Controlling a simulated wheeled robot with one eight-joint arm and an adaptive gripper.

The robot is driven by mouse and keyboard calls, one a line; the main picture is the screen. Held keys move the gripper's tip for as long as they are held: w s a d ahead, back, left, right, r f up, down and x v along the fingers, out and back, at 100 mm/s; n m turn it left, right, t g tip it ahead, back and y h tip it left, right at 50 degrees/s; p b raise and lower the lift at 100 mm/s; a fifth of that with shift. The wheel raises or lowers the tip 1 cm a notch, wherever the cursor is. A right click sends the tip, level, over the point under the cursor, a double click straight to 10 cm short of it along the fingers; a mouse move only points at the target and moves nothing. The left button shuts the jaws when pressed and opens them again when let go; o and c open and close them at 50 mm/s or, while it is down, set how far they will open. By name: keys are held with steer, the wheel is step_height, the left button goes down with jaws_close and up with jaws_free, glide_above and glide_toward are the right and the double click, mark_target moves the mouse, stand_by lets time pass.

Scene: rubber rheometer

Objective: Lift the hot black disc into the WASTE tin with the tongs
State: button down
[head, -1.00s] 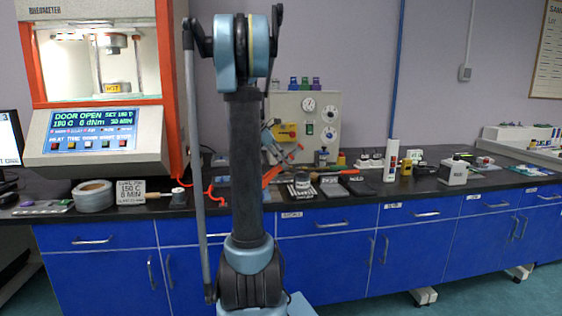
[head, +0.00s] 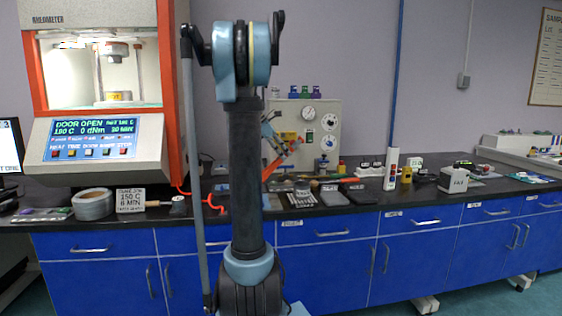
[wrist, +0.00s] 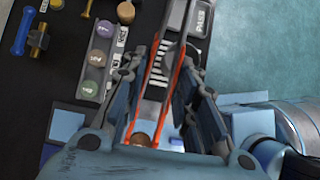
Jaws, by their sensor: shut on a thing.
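My gripper (wrist: 165,110) is shut on the tongs, whose red-orange legs (wrist: 178,75) run between its fingers in the wrist view. In the head view the tongs (head: 277,160) show as a red slanted shape right of my arm, above the counter; the gripper is mostly hidden there. Whether anything sits between the tong tips is not clear. The rheometer chamber (head: 75,82) is open and lit, with a yellow HOT tag (head: 115,97) inside. I cannot make out the black disc there. I cannot identify the WASTE tin in either view.
A tray of coloured round pieces (wrist: 95,70) and a PASS tray (wrist: 203,20) show in the wrist view.

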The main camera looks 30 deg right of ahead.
steer(key=shift+r, duration=2.75)
